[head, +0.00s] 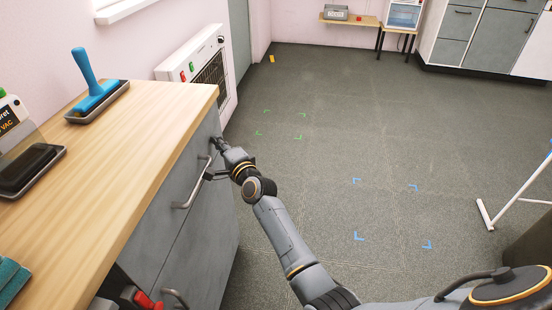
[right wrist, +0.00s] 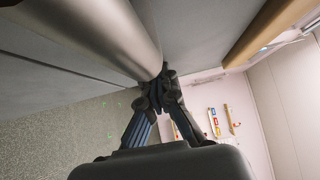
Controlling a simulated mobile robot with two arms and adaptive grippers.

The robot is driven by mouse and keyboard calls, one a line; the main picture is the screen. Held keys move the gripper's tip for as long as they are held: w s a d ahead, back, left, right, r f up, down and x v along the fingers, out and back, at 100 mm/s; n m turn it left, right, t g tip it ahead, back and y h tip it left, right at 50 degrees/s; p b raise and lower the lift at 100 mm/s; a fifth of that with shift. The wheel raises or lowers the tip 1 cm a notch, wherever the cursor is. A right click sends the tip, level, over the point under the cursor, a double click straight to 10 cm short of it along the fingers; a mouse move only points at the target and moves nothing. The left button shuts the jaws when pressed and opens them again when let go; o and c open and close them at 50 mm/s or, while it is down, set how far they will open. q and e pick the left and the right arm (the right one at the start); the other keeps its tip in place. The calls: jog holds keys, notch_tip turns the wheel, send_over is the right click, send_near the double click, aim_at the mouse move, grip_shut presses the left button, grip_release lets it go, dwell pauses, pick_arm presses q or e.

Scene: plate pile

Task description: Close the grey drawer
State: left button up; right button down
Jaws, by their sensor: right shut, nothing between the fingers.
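The grey drawer (head: 163,225) is in the cabinet under the wooden worktop, at the left of the head view. Its front looks close to flush below the worktop edge; I cannot tell whether a small gap is left. Its silver bar handle (head: 181,206) also shows large in the right wrist view (right wrist: 105,28). My right gripper (head: 215,143) is shut and empty at the far end of the handle, with its fingertips (right wrist: 164,76) at or against the grey front. Contact is hard to judge. My left gripper is not in view.
The worktop (head: 125,155) holds a blue-handled tool on a tray (head: 97,110) and a dark tray (head: 30,172). A second handle (head: 175,298) and a red object (head: 146,300) show low down.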

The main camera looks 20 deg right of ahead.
jog(key=s+d, duration=0.2)
jog(key=s, duration=1)
jog(key=shift+d, duration=0.15)
